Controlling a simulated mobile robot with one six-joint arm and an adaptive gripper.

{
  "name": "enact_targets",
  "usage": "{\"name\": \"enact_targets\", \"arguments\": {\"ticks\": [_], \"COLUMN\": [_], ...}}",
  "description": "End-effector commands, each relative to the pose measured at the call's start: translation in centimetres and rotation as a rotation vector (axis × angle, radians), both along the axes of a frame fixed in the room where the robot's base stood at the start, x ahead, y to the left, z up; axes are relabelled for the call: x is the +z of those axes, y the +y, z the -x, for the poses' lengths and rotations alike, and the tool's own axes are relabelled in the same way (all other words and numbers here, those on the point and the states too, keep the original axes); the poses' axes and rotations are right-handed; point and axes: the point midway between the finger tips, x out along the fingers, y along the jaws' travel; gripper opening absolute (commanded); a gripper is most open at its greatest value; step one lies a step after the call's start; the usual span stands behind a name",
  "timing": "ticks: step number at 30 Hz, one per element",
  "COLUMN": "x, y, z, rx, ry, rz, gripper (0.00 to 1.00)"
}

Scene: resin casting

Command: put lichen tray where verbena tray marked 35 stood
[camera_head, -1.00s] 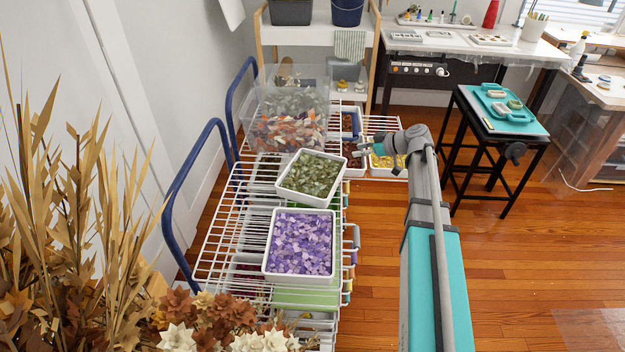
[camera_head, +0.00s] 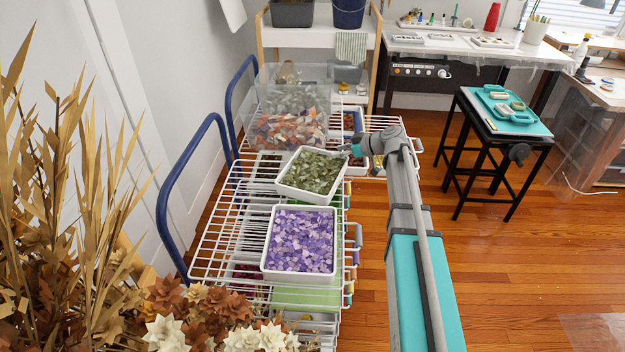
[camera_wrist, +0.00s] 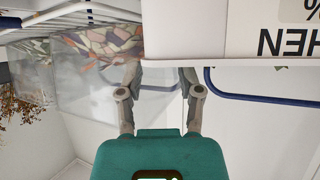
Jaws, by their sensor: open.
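The lichen tray (camera_head: 311,195) is a white tray of grey-green flakes, set askew on the white wire rack. In the wrist view a white tray wall (camera_wrist: 190,35) with upside-down letters ending in "HEN" fills the upper right. The verbena tray is probably the white tray of purple flakes (camera_head: 299,274), nearer on the same rack; no number 35 is readable. My gripper (camera_head: 351,149) is open at the lichen tray's right far corner. In the wrist view my gripper's two fingers (camera_wrist: 161,70) are apart, close to the tray wall; whether they touch it is unclear.
Clear bins of grey and orange pieces (camera_head: 290,115) stand behind the lichen tray. Blue rack handles (camera_head: 190,180) rise at the left. Bare wire shelf (camera_head: 225,250) lies left of the trays. A black stand (camera_head: 500,120) with a teal tray is at right.

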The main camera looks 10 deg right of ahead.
Motion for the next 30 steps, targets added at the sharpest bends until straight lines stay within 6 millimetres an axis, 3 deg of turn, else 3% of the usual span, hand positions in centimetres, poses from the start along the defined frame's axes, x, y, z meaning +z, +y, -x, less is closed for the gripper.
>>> {"name": "enact_targets", "arguments": {"ticks": [11,24,30], "x": [-0.3,-2.3,-2.3], "y": [0.3,3.4,3.6], "z": [-0.3,-2.6,-2.7], "rx": [0.000,-0.001,-0.002], "ry": [0.000,0.000,0.000], "rz": [0.000,0.000,0.000], "gripper": [0.47,0.47,0.47]}}
